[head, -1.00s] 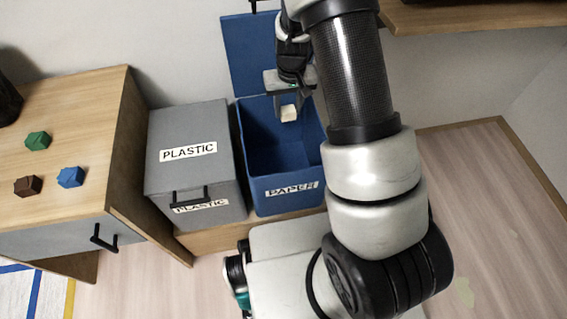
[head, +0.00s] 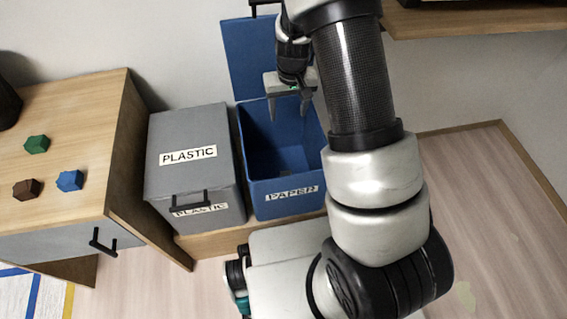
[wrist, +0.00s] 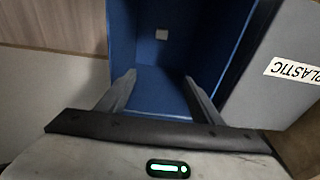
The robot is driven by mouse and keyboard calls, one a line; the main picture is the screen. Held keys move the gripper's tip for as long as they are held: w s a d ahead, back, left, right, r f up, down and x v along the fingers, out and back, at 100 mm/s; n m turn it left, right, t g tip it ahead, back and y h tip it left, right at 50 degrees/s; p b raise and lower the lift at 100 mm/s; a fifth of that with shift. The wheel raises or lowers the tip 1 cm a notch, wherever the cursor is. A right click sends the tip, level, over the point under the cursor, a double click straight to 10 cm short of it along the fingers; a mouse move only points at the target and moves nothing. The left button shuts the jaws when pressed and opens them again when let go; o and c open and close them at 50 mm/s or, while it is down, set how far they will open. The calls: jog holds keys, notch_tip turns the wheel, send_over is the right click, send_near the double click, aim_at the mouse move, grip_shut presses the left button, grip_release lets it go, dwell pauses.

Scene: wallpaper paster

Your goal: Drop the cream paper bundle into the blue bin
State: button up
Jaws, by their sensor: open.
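The blue bin (head: 256,200), labelled PAPER, stands open with its lid raised at the back. My gripper (head: 291,114) is over the bin opening with its fingers apart and nothing between them. In the wrist view my gripper (wrist: 160,85) points down into the blue bin (wrist: 122,35). The cream paper bundle (wrist: 161,34) shows there as a small pale block inside the bin, beyond the fingertips and apart from them. I cannot make out the bundle in the head view.
A closed grey PLASTIC bin (head: 186,130) stands left of the blue bin. A wooden cabinet (head: 90,100) at the left holds green (head: 37,144), blue (head: 70,180) and brown (head: 27,189) pieces. A wooden shelf (head: 470,18) is at the upper right.

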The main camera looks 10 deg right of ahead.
notch_tip(320, 180, up, 16)
jog(key=s+p, duration=0.2)
jog(key=p, duration=0.1)
jog(key=shift+s+f+p, duration=0.15)
jog(key=shift+f+p, duration=0.1)
jog(key=shift+p, duration=0.15)
jog(key=shift+r, duration=0.1)
